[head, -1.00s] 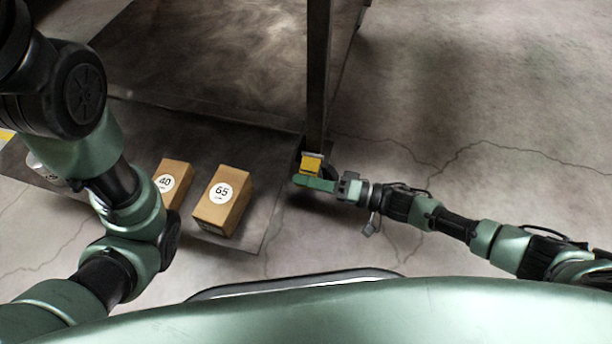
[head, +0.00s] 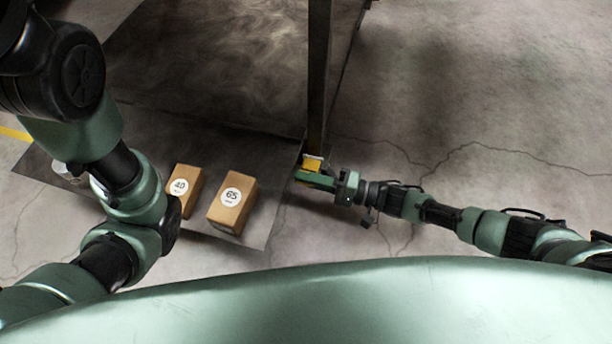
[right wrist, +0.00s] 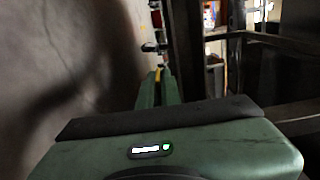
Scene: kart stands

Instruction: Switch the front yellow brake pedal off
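The yellow brake pedal (head: 312,162) is small and sits low at the foot of a dark upright post, in the middle of the head view. My right gripper (head: 312,180) reaches in from the right, its green fingers just in front of the pedal. They overlap its lower edge in the picture; contact cannot be told. In the right wrist view, the fingers (right wrist: 158,88) lie close together and look shut, with a bit of yellow at their tips. The pedal's position is mostly hidden there. My left arm crosses the left side; its gripper is not in view.
The dark post (head: 318,75) rises behind the pedal. Two cardboard boxes, marked 40 (head: 184,190) and 65 (head: 233,203), rest on a dark mat (head: 255,236) left of it. A pale object (head: 68,174) is partly behind my left arm. The floor at right is clear.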

